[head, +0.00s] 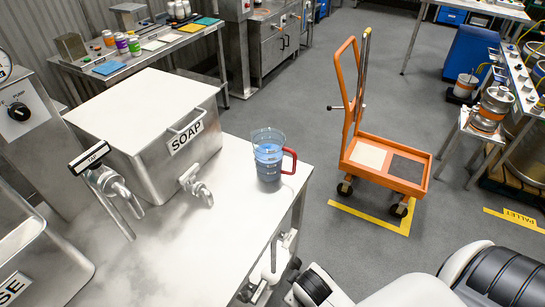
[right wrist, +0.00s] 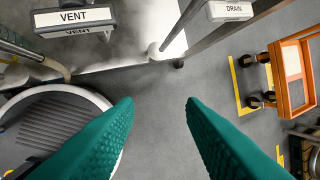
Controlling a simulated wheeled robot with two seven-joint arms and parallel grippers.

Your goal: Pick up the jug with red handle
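The jug (head: 268,158) is clear with blue liquid in it and has a red handle (head: 290,162) on its right side. It stands upright near the right edge of the steel table (head: 225,215) in the head view. My right gripper (right wrist: 160,110) shows two green fingers spread wide with only floor between them in the right wrist view. It is open and empty, and the jug is not in that view. My right arm shows at the lower right of the head view, below and apart from the jug. My left gripper is in neither view.
A steel SOAP tank (head: 150,125) with a tap (head: 196,185) stands left of the jug. An orange trolley (head: 385,165) stands on the floor to the right. VENT (right wrist: 75,17) and DRAIN (right wrist: 229,10) labels show near the table in the right wrist view.

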